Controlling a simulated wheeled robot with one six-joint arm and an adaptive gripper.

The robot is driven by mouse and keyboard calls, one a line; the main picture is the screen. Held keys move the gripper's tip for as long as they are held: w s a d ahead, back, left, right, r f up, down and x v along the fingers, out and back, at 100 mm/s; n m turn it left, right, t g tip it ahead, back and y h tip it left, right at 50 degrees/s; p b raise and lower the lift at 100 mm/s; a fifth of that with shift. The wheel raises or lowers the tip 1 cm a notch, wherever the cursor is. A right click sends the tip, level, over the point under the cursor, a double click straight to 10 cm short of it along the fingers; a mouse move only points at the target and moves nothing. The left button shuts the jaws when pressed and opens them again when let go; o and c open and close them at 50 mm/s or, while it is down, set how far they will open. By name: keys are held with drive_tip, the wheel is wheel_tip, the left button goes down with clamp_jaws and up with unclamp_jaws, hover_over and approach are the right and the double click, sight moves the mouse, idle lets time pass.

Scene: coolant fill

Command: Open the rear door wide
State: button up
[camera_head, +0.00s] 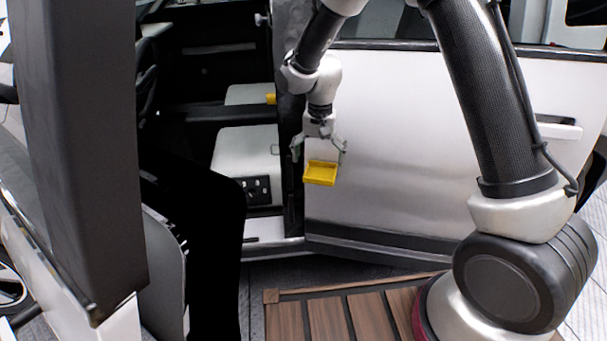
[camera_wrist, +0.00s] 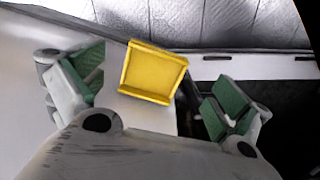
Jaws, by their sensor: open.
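The white rear door (camera_head: 420,140) fills the right half of the head view. A yellow tab (camera_head: 321,173) sits at its left edge, beside the dark opening into the car. The tab also shows in the wrist view (camera_wrist: 154,73), near the edge of a white panel with a dark space to the right. My gripper (camera_head: 319,153) is open, its fingers apart above the tab in the head view. In the wrist view the tab appears between the green-padded fingers, with gaps on both sides. I cannot tell how far ajar the door is.
The car's interior shows pale seats (camera_head: 245,155) and another yellow piece (camera_head: 270,99). A tall dark panel (camera_head: 75,150) stands at the left. A wooden slatted platform (camera_head: 345,315) lies on the floor in front of the door. A white door handle (camera_head: 558,130) is at the right.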

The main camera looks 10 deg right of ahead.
sight(318, 181)
drive_tip(key=shift+s+m, duration=0.1)
drive_tip(key=shift+m, duration=0.2)
drive_tip(key=shift+f, duration=0.3)
wheel_tip(318, 181, down, 7)
drive_tip(key=shift+d+f, duration=0.1)
drive_tip(key=c, duration=1.3)
